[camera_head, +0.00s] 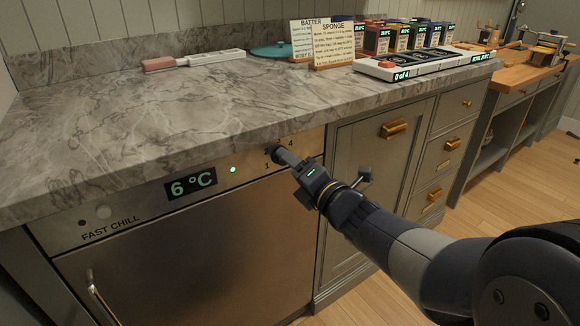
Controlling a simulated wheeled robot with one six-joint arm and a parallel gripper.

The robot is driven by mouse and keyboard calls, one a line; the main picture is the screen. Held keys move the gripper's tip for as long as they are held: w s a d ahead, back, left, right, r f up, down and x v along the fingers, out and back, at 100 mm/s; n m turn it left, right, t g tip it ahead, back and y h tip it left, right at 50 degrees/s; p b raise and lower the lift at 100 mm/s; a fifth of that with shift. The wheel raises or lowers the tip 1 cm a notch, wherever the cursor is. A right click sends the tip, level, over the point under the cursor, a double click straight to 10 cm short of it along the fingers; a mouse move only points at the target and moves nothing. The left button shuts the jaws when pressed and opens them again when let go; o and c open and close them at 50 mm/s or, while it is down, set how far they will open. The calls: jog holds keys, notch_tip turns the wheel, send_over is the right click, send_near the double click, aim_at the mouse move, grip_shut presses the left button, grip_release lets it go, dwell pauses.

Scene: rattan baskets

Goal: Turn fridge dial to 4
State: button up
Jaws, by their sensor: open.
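The fridge (190,255) has a steel front under the counter, with a control strip along its top. The fridge dial (274,151) is a small dark knob at the strip's right end, largely hidden by my gripper. The marks "1" and "4" show beside it; its pointer cannot be made out. The display (191,186) reads 6 °C, and a green light (233,169) glows to its right. My gripper (284,156) is open, with its fingertips at the dial. Whether they touch it cannot be told.
The marble counter (200,110) overhangs just above the dial. It carries a white-handled tool (194,60), recipe cards (333,42), coloured boxes (405,38) and a white tray (420,68). Drawers with brass handles (394,128) stand right of the fridge. Open wooden floor lies at lower right.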

jog(key=shift+x, duration=0.9)
jog(key=shift+c, duration=0.4)
jog(key=c, duration=0.9)
